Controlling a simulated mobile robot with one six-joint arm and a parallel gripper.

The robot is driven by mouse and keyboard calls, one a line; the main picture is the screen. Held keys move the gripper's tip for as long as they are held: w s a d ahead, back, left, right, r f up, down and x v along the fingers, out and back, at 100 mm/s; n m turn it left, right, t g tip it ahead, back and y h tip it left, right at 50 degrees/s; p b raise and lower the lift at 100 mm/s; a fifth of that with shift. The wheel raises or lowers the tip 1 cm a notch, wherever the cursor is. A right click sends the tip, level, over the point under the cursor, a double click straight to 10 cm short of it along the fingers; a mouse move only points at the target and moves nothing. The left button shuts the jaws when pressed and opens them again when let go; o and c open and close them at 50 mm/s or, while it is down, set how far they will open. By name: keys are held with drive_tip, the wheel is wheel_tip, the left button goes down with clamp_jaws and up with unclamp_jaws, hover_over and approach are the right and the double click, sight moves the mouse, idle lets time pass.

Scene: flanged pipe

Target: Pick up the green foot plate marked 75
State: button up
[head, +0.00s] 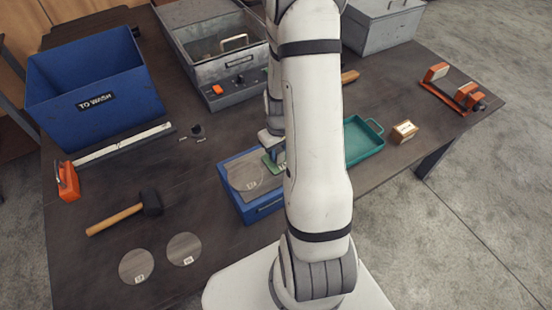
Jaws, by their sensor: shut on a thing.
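A green plate (271,165) shows as a small piece just under my gripper (272,151), over the blue box (262,208). My gripper is shut on the green plate. My white arm hides the right part of this spot, and I cannot read any mark on the plate. I cannot tell whether the plate touches the box or hangs above it.
A round grey disc (245,175) lies at the blue box, left of the plate. Two discs, a mallet (125,210), a blue TO WASH bin (95,104), a metal basin (232,68), a teal tray (362,140) and an orange clamp (452,90) are around.

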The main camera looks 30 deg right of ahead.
clamp_jaws()
drive_tip(key=shift+r, duration=0.2)
